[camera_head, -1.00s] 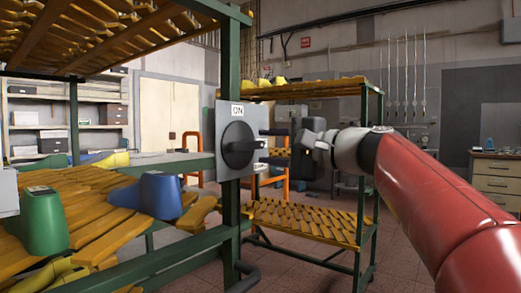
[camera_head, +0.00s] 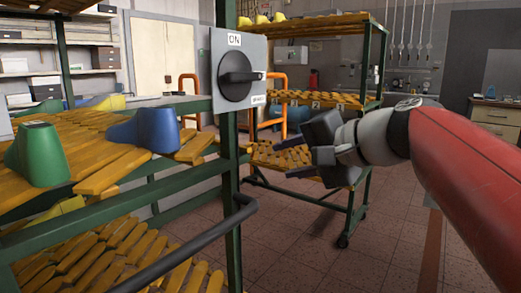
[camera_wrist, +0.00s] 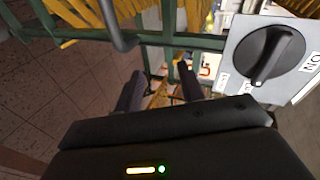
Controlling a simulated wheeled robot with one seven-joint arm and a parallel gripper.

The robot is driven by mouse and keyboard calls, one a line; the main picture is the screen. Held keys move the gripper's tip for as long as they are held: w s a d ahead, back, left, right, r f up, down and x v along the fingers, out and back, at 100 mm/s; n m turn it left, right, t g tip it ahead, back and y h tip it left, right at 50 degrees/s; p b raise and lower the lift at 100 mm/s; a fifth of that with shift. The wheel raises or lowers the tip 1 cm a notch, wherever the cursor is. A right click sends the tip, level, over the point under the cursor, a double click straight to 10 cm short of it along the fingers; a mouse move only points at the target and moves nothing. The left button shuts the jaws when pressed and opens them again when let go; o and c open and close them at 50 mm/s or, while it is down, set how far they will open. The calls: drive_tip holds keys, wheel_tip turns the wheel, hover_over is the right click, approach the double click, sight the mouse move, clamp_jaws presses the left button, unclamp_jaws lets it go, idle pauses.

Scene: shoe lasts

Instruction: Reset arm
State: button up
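My gripper (camera_head: 290,162) is at the end of my red arm, right of the middle in the head view. Its two dark fingers stand apart with nothing between them. In the wrist view my gripper (camera_wrist: 160,92) also has its fingers apart, pointing toward the green frame of the rack. The knob (camera_wrist: 264,55) is at the upper right in the wrist view, apart from the fingers.
A green-framed rack (camera_head: 229,190) with yellow slats holds a green last (camera_head: 40,155) and a blue last (camera_head: 150,127). A black handle bar (camera_head: 190,246) juts from its front. A second rack (camera_head: 362,150) stands behind my gripper. Tiled floor (camera_head: 390,260) is clear at lower right.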

drive_tip(key=s+d+f+n+g+h, duration=0.1)
drive_tip(key=s+d+f+n+h, duration=0.1)
drive_tip(key=s+f, duration=0.4)
drive_tip(key=s+d+f+n+g+h, duration=0.1)
drive_tip(key=s+f, duration=0.5)
drive_tip(key=f, duration=0.6)
drive_tip(key=s+d+f+n+g+h, duration=0.1)
drive_tip(key=s+d+f+n+h, duration=0.2)
drive_tip(key=f, duration=0.7)
drive_tip(key=s+d+h, duration=0.2)
drive_tip(key=s+h, duration=0.1)
drive_tip(key=shift+d+n+g, duration=0.2)
drive_tip(key=shift+n+g, duration=0.2)
